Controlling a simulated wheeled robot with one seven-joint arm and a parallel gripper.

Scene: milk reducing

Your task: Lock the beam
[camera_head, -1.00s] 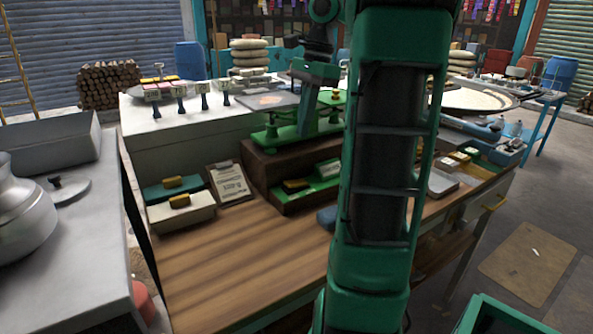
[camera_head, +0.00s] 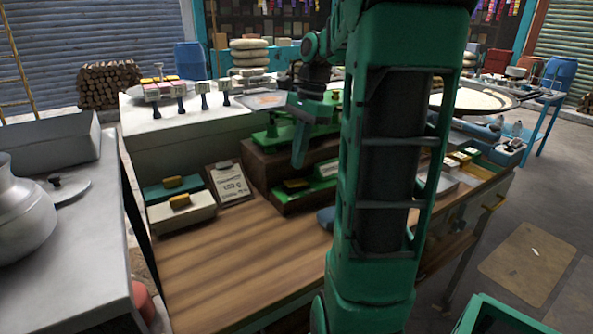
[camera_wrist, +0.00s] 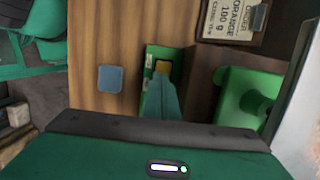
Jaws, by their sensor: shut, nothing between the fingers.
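A green balance scale (camera_head: 262,141) with a flat pan (camera_head: 264,100) stands on a dark wooden box (camera_head: 258,168) on the counter. My arm hides its right side, and I cannot make out the beam's lock. My gripper (camera_head: 298,163) is shut and empty, pointing down in front of the scale. In the wrist view my gripper (camera_wrist: 161,80) is over a green tray (camera_wrist: 151,55), beside a green part of the scale (camera_wrist: 236,92). I cannot tell whether the fingers touch anything.
An order clipboard (camera_head: 230,184) lies left of the box; the wrist view also shows it (camera_wrist: 226,20). Two lidded boxes, teal (camera_head: 160,190) and cream (camera_head: 185,211), stand further left. A blue pad (camera_wrist: 110,79) lies on the wooden counter (camera_head: 225,265). The counter's front left is clear.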

